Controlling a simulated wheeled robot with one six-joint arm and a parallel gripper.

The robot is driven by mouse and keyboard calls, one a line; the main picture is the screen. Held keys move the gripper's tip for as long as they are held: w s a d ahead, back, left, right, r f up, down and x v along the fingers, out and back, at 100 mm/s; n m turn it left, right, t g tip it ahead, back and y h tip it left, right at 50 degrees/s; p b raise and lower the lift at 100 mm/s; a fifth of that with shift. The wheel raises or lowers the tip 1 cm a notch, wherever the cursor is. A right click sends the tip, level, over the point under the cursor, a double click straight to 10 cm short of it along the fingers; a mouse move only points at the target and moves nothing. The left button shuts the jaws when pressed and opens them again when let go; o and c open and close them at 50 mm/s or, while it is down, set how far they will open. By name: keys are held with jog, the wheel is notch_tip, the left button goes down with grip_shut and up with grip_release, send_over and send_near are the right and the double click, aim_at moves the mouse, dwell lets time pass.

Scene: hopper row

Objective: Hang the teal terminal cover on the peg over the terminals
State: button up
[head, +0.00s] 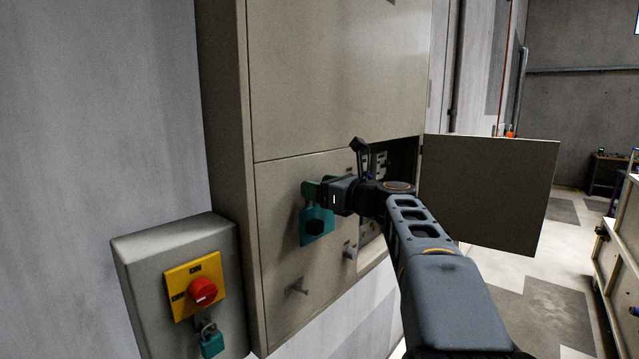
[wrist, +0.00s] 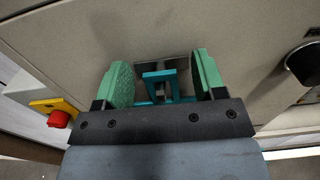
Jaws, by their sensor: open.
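The teal terminal cover (head: 317,226) is upright against the front panel of the beige cabinet, with a dark hexagonal patch on its face. What holds it there is hidden. My gripper (head: 311,190) is at the cover's upper part. In the wrist view my gripper (wrist: 161,68) is open, its two green pads on either side of the cover's teal frame (wrist: 160,82), with gaps on both sides. The terminals (head: 380,163) seem to lie in the open compartment to the right, partly hidden by my arm. I cannot make out the peg over them.
The compartment's door (head: 490,193) stands open to the right. Below the cover, a small fitting (head: 297,288) and a grey knob (head: 350,250) stick out. At lower left, a grey box (head: 135,262) carries a red and yellow switch (head: 203,291) with a teal padlock (head: 212,344).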

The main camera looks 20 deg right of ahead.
jog(key=shift+w+a, duration=0.1)
jog(key=shift+w, duration=0.2)
jog(key=c, duration=1)
jog(key=o, duration=0.3)
jog(key=shift+r, duration=0.1)
jog(key=c, duration=0.4)
